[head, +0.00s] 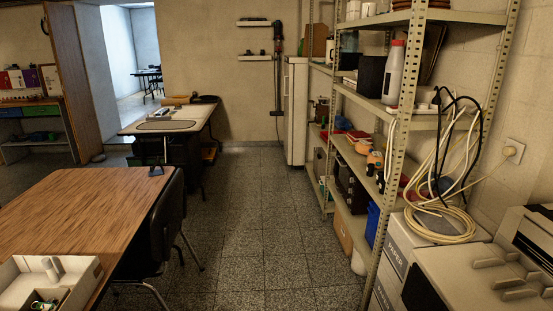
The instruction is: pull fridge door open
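A tall, narrow, cream-white cabinet that looks like the fridge (296,110) stands at the far end of the aisle, against the back wall, in the head view. Its right part is hidden behind the metal shelving. Its door looks shut, though it is too small to be certain, and I cannot make out a handle clearly. Neither of my grippers shows in the head view.
A tiled floor aisle (240,215) runs clear towards the fridge. Metal shelving (385,170) loaded with goods lines the right. A wooden table (75,215) and black chair (165,235) stand at left. A white-topped desk (170,120) stands farther back.

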